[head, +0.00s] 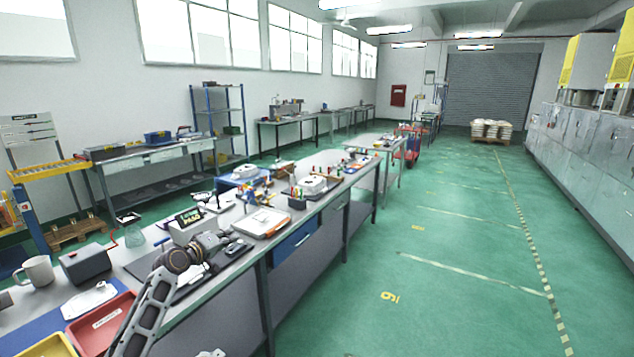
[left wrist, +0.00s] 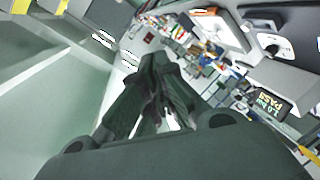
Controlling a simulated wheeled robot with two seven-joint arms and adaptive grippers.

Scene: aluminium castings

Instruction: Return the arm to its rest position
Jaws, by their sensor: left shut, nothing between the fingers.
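My left arm rises from the bottom left of the head view, over the front of the near workbench (head: 262,262). My left gripper (head: 216,241) is above the bench, near a test device with a lit PASS display (head: 190,218). In the left wrist view its dark fingers (left wrist: 152,118) are together with nothing held. The same PASS display (left wrist: 268,102) shows at the right there. My right gripper does not show clearly in either view.
A red tray (head: 100,322), a yellow tray (head: 52,346), a mug (head: 38,270) and a dark grey box (head: 85,264) stand at the bench's near left. The green floor (head: 440,250) to the right is clear.

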